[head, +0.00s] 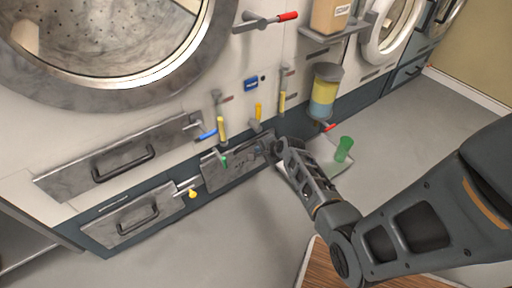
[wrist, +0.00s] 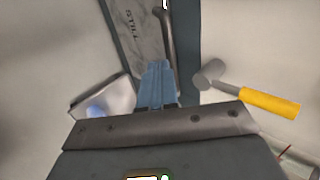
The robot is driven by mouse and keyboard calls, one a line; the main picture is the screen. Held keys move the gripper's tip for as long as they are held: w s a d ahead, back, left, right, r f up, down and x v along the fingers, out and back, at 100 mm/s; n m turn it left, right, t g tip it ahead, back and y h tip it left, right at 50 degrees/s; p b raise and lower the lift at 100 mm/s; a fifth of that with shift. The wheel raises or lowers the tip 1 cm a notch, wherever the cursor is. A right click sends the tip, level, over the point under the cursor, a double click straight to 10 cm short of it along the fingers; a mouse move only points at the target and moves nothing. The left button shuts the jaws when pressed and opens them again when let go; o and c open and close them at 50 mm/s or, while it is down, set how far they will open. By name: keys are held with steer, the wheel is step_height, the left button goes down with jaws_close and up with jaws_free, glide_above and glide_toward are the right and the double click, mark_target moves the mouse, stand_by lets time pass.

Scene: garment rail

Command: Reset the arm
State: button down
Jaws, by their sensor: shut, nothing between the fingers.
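My arm comes in from the right in the head view and reaches down to the front of a large machine. My gripper (head: 282,147) is at the low grey panel, near its right end; I cannot tell whether it touches. In the wrist view my gripper (wrist: 158,68) shows as blue-grey fingers, shut and empty, in front of a grey lettered plate (wrist: 135,25). A grey rod (wrist: 168,30) runs just beyond the fingertips. No garment rail is in view.
A round machine door (head: 120,85) is at upper left, with handled drawers (head: 122,150) below. Levers, including a red-tipped one (head: 265,20) and a yellow-handled one (wrist: 268,102), stick out. A yellow-blue container (head: 324,92) and a green cup (head: 344,148) are near my gripper. Floor (head: 410,125) is clear at right.

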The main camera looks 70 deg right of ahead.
steer(key=shift+w+r+p+v, duration=0.1)
steer(key=shift+p+v, duration=0.2)
steer(key=shift+v, duration=0.85)
steer(key=shift+w+r+p+v, duration=0.15)
steer(key=shift+p+v, duration=0.15)
steer(key=shift+v, duration=0.85)
steer(key=shift+s, duration=0.1)
steer(key=s+a+r+n+t+p, duration=0.1)
steer(key=s+a+r+n+p, duration=0.35)
steer(key=a, duration=0.65)
steer(key=s+a+r+n+t+p, duration=0.1)
steer(key=s+a+r+n, duration=0.5)
steer(key=a, duration=0.5)
steer(key=s+a+r+n+t+y+p, duration=0.1)
steer(key=s+a+r+n+p, duration=0.1)
steer(key=r, duration=0.8)
steer(key=s+a+r+n+t+y+p, duration=0.2)
steer(key=s+a+r+n, duration=0.3)
steer(key=r, duration=0.6)
steer(key=s+a+r+n+t+y+p, duration=0.1)
steer(key=s+a+r+n, duration=0.3)
steer(key=r, duration=0.6)
steer(key=a+n+t, duration=0.1)
steer(key=a+n, duration=0.1)
steer(key=a, duration=0.1)
steer(key=shift+n+y+p, duration=0.35)
steer(key=shift+y+p, duration=0.05)
steer(key=c, duration=1.8)
jaws_free()
steer(key=shift+r, duration=0.1)
